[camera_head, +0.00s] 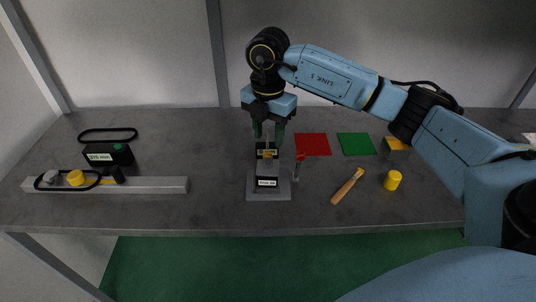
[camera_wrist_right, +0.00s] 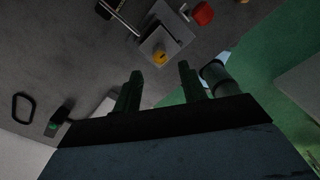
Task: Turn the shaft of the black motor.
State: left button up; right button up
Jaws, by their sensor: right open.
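My right gripper (camera_head: 268,136) is open, fingers pointing down, above the press-like stand (camera_head: 284,193) in the middle of the bench. The stand has a grey base, black blocks with white labels, a yellow part and a red-tipped lever (camera_head: 299,158) on its right. In the right wrist view, the two fingers of my right gripper (camera_wrist_right: 160,82) are apart with nothing between them; a yellow round part (camera_wrist_right: 158,57) shows beyond them. A black box with a label and green dot (camera_head: 108,154) stands at the left. I cannot tell which black thing is the motor. My left gripper is not in view.
A grey rail (camera_head: 150,185) at the left carries a yellow pulley (camera_head: 76,178) and a belt; another black belt (camera_head: 107,134) lies behind. Red (camera_head: 312,144) and green (camera_head: 356,144) mats, a wooden-handled tool (camera_head: 347,187) and a yellow cylinder (camera_head: 393,180) lie at the right.

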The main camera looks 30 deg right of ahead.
aim_at(268, 154)
notch_tip(268, 154, down, 8)
jog(key=shift+r, duration=0.25)
grip_shut()
jog(key=shift+n, duration=0.4)
